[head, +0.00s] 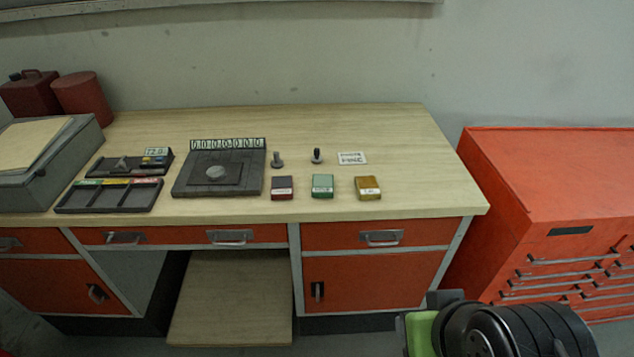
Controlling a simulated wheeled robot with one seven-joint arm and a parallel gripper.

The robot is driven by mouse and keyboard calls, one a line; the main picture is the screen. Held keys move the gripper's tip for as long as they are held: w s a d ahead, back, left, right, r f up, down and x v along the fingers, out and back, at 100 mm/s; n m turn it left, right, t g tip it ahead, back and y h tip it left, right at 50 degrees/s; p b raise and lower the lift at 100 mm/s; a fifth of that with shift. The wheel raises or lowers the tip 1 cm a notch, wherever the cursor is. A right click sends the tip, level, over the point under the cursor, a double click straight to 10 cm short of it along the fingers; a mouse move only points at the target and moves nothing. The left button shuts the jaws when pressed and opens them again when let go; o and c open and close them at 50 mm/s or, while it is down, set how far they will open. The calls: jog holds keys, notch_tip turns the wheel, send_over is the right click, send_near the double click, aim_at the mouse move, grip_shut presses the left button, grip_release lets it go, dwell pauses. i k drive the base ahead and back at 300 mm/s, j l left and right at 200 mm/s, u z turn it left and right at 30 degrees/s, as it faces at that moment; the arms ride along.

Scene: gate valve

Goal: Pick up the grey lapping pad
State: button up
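A small grey piece with a round base and a short upright stem (277,160) stands on the bench just right of the black plate. It may be the grey lapping pad; its size makes this hard to tell. A similar small piece with a dark knob (317,156) stands upright to its right. My arm shows at the lower right, in front of the bench and well apart from these pieces. My gripper's fingers cannot be made out.
Red (282,188), green (322,186) and yellow (368,188) blocks line the front of the wooden bench (420,165). A white label (352,158) lies behind. Dark trays (110,196) are at left. The bench's right end is clear. An orange cabinet (550,190) stands right.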

aim_at(276, 164)
jog(key=i+j+u, duration=0.85)
jog(key=i, duration=0.3)
jog(key=k+l, duration=0.05)
